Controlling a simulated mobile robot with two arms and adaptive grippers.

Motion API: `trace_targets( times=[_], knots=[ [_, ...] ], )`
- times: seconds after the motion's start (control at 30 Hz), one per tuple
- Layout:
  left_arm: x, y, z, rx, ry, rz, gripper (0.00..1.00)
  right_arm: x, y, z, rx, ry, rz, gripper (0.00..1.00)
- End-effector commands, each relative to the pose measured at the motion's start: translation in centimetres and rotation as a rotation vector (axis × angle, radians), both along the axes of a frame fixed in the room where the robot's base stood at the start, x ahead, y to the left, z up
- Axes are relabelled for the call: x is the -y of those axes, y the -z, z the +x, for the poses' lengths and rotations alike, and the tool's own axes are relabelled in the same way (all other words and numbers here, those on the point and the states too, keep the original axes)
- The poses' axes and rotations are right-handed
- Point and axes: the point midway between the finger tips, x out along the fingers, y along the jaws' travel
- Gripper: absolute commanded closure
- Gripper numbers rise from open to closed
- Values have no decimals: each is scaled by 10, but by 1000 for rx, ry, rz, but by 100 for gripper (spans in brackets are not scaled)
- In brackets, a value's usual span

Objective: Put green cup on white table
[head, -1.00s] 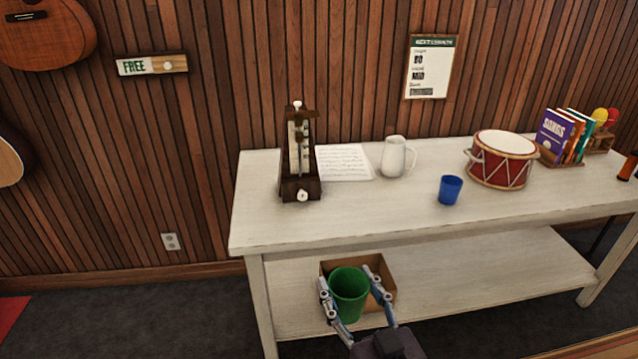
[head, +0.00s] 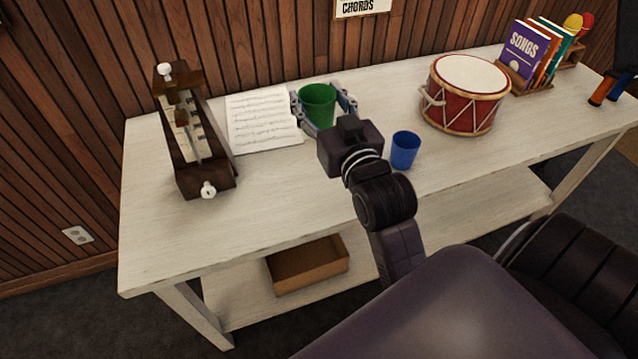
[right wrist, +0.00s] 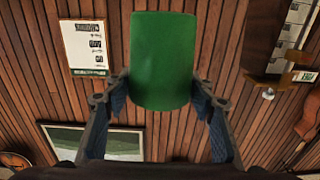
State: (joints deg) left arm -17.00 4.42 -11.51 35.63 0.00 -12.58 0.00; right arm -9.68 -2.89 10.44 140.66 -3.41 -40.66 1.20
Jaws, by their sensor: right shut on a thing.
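The green cup (head: 317,106) is held upright between the fingers of my right gripper (head: 323,100), which is shut on its sides. In the head view it appears over the back middle of the white table (head: 260,218), beside the sheet music. I cannot tell whether its base touches the top. The right wrist view shows the green cup (right wrist: 163,62) between both fingers, with wall behind it and no table top in sight. My left gripper is not in view.
A metronome (head: 190,140) stands left and sheet music (head: 262,120) lies beside it. A blue cup (head: 404,150) and red drum (head: 465,100) stand right. The front left top is clear. An empty-looking brown box (head: 308,268) sits on the lower shelf.

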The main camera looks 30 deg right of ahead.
Motion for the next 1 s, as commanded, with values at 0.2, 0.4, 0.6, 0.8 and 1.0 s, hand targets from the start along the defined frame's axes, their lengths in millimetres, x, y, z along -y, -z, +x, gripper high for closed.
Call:
trace_targets(
  times=[0.2, 0.4, 0.6, 0.8, 1.0],
  knots=[
    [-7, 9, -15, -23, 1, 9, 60, 5, 40, 1, -10, 11, 6, 72],
    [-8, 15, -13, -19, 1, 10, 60, 5, 95, 0, -9, 10, 6, 72],
    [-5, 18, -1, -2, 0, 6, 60, 4, 138, 0, -5, 10, 5, 72],
    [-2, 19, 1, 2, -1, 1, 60, 4, 155, 0, -1, 10, 4, 72],
    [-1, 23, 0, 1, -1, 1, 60, 4, 186, 0, -4, 10, 5, 72]
  ],
)
